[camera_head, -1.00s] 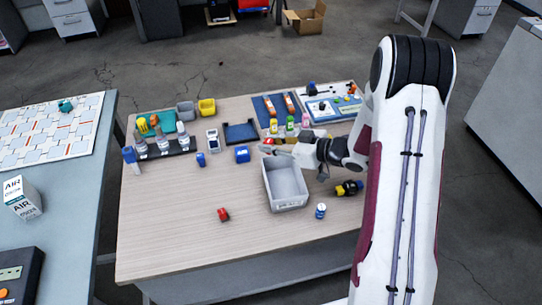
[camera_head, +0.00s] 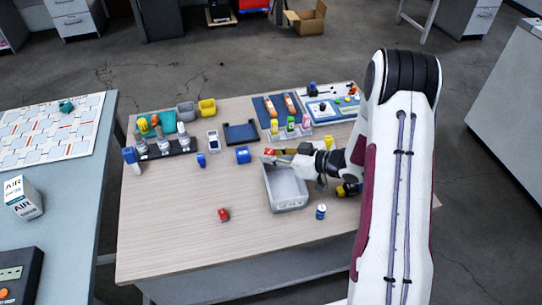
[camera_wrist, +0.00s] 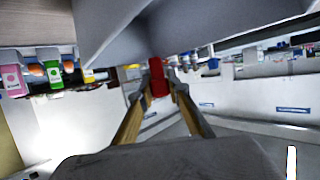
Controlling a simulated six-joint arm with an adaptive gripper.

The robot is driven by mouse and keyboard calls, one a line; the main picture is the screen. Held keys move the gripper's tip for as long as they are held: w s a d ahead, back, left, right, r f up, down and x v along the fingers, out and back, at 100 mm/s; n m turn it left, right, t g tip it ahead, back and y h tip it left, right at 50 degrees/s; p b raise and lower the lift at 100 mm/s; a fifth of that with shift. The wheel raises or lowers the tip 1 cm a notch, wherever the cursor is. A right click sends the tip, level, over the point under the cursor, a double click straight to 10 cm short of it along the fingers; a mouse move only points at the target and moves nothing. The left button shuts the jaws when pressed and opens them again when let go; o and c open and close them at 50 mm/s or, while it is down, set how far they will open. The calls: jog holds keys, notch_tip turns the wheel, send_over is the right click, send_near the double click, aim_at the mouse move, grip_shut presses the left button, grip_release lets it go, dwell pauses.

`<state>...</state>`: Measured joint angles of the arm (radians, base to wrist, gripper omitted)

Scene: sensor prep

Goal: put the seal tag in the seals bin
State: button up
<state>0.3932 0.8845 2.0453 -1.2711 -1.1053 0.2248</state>
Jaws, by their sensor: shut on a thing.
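A small red piece, seemingly the seal tag (camera_head: 268,152), is at the tip of my gripper (camera_head: 273,152). In the wrist view the red piece (camera_wrist: 157,78) sits between the two fingertips (camera_wrist: 162,80), and the fingers are shut on it. My gripper is at the back edge of an open grey bin (camera_head: 291,205) on the table; its exact height is hard to tell. No label shows which one is the seals bin.
Another red piece (camera_head: 223,214) lies left of the large grey bin, and a blue-white can (camera_head: 321,211) stands at its front right. A rack with coloured bottles (camera_head: 290,131) is behind my gripper. The table's front left is clear.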

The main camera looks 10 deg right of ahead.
jog(key=shift+f, duration=0.3)
jog(key=shift+f, duration=0.65)
jog(key=o, duration=0.7)
jog(key=shift+s+f, duration=0.1)
jog(key=shift+d+r, duration=0.2)
jog(key=shift+r, duration=0.55)
jog(key=v, duration=1.1)
jog(key=shift+s+d+r, duration=0.1)
jog(key=shift+s+d, duration=0.1)
jog(key=shift+s, duration=0.1)
